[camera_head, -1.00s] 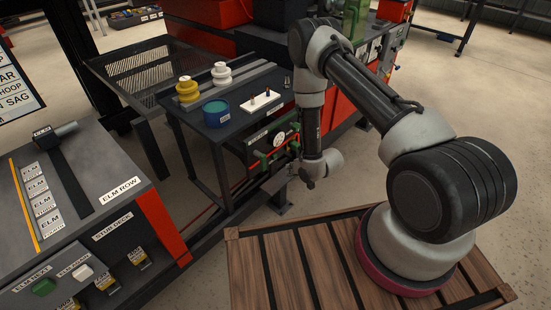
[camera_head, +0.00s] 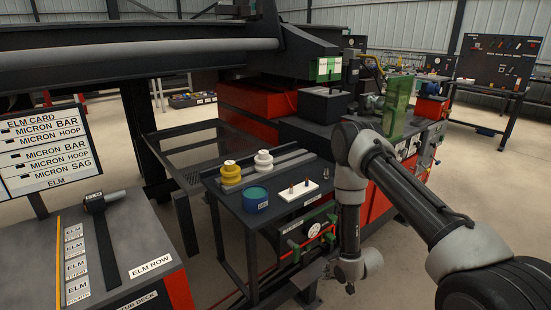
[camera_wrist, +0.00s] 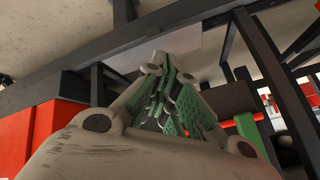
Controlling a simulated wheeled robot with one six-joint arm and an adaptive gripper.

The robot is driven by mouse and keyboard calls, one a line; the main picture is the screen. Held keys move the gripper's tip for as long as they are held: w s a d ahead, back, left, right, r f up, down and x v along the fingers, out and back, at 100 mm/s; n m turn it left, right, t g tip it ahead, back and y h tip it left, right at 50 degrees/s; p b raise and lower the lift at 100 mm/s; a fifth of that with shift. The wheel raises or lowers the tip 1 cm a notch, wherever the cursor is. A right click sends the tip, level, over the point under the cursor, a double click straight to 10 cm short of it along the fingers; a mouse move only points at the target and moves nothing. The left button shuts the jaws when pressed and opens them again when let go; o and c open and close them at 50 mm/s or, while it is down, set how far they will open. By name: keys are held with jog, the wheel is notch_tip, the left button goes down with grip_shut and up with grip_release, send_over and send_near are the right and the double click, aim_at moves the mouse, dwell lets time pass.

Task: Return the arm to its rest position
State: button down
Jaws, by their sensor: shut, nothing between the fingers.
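My arm (camera_head: 410,195) reaches in from the right in the head view, its elbow raised and its forearm hanging down beside the front right of the dark work table (camera_head: 256,222). My wrist is low, below the table's top. In the wrist view my gripper (camera_wrist: 172,88) fills the middle, with its green-padded fingers drawn together and nothing between them. Dark frame bars and a pale floor lie beyond the fingers. The fingertips are hard to make out in the head view.
Yellow rings (camera_head: 231,175), white rings (camera_head: 264,161), a blue pot (camera_head: 255,199) and a white pegged block (camera_head: 300,191) stand on the table. A gauge panel with green valves (camera_head: 318,228) is close beside my wrist. The ELM ROW bench (camera_head: 150,240) is left. Open floor lies right.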

jog(key=s+d+f+g+h, duration=0.1)
jog(key=s+d+f+g, duration=0.2)
jog(key=s, duration=0.4)
jog(key=s+d+r+n+g+h, duration=0.2)
jog(key=s+d+r+g, duration=0.2)
jog(key=s+r, duration=0.15)
jog(key=s+d+r+t, duration=0.1)
jog(key=s+r, duration=0.4)
jog(key=r, duration=1.3)
jog(key=s+d+r+m+t, duration=0.1)
jog(key=s+r, duration=0.5)
jog(key=r, duration=1.3)
jog(key=s+d+r+t, duration=0.3)
jog(key=s+r, duration=0.3)
jog(key=r, duration=1.2)
jog(key=shift+d+r+h, duration=0.3)
jog(key=shift+d+h, duration=0.1)
jog(key=shift+d, duration=0.35)
